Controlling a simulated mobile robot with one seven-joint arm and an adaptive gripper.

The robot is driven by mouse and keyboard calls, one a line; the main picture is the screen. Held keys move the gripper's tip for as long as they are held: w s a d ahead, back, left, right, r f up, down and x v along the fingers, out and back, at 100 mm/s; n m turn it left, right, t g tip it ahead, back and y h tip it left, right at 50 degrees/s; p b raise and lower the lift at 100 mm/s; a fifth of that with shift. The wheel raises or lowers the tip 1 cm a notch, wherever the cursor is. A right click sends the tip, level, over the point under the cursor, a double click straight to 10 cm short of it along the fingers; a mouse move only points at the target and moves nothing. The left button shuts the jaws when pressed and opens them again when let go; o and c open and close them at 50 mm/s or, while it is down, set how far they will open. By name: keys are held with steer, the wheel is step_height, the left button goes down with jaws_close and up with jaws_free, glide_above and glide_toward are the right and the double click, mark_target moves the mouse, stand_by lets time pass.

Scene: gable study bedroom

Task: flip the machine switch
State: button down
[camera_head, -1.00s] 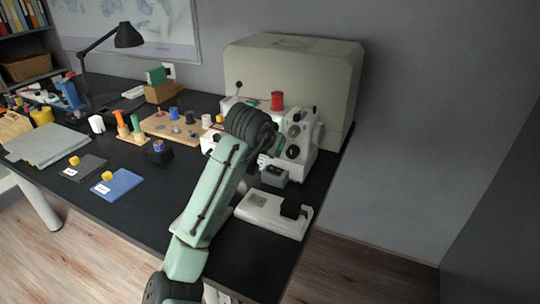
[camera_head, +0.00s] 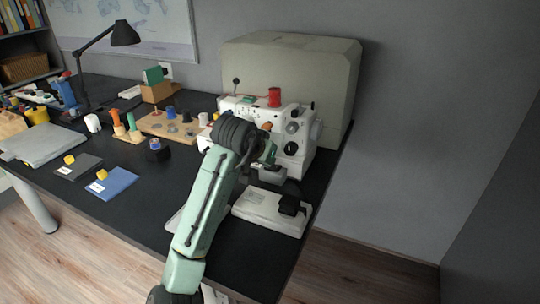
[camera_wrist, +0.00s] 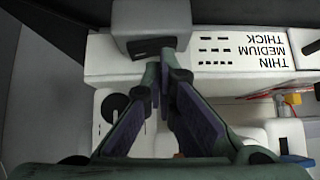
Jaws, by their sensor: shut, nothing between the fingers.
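The white sewing machine (camera_head: 294,140) stands at the back right of the desk, with dials on its right end. It also shows close up in the wrist view (camera_wrist: 97,50), with upside-down "THIN MEDIUM THICK" lettering. My gripper (camera_wrist: 167,58) is shut and empty, its fingertips at the lower edge of a grey block (camera_wrist: 125,25) with a dark slot. I cannot tell whether they touch it. In the head view my gripper (camera_head: 270,157) is at the machine's front, partly hidden by my arm. I cannot clearly make out which part is the switch.
A white device with a black block (camera_head: 268,209) lies in front of the machine near the desk's right edge. A large beige cover (camera_head: 300,70) stands behind. A wooden spool board (camera_head: 170,127), notebooks (camera_head: 117,184) and a lamp (camera_head: 125,33) are to the left.

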steer(key=shift+d, duration=0.1)
steer(key=shift+s+d, duration=0.3)
steer(key=shift+d, duration=0.4)
